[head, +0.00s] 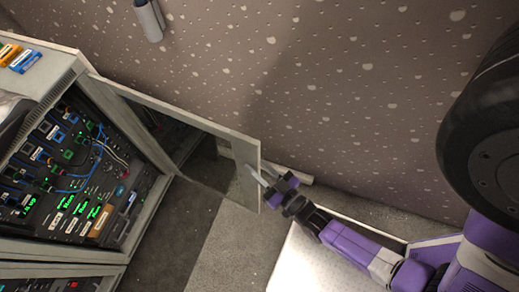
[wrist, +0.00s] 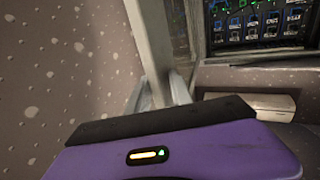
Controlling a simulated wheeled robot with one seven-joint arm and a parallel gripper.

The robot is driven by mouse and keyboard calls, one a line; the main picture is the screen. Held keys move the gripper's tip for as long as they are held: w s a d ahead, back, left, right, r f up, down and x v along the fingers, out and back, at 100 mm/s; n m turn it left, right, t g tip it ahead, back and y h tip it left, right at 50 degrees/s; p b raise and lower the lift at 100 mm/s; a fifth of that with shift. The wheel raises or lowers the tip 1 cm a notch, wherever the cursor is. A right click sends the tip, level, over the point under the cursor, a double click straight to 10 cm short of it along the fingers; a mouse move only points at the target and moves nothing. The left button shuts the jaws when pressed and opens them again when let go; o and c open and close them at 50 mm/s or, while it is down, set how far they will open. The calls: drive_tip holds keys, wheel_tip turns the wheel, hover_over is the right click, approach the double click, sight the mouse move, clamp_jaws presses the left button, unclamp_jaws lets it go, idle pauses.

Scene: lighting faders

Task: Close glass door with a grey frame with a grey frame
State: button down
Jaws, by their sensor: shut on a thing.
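The glass door with a grey frame (head: 175,128) stands open in the head view, swung out to the right from the equipment cabinet (head: 85,165). My gripper (head: 258,175) is at the door's free right edge and is shut on that edge of the frame. In the wrist view the grey door frame (wrist: 153,45) runs upward from between my fingers (wrist: 160,95). The purple gripper body hides the lower part of the frame there.
The cabinet's open front shows fader panels, lit green labels and blue cables. A speckled brown wall (head: 330,90) rises close behind the door. Grey carpet (head: 230,240) lies clear in front of the cabinet. Small orange and blue boxes (head: 22,60) sit on the cabinet's top.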

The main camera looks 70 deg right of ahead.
drive_tip(key=shift+m+h, duration=0.4)
drive_tip(key=shift+h, duration=0.2)
drive_tip(key=shift+w+a, duration=0.15)
drive_tip(key=shift+a, duration=2)
drive_tip(key=shift+a+g, duration=0.1)
drive_tip(key=shift+g, duration=0.2)
drive_tip(key=w+a+m+g+h+b, duration=0.1)
drive_tip(key=a+h+b, duration=0.1)
drive_tip(key=a, duration=0.5)
drive_tip(key=shift+w+a+m, duration=0.15)
drive_tip(key=shift+m, duration=0.15)
drive_tip(key=c, duration=1.3)
unclamp_jaws()
drive_tip(key=shift+b+v, duration=0.65)
drive_tip(key=shift+v, duration=3.4)
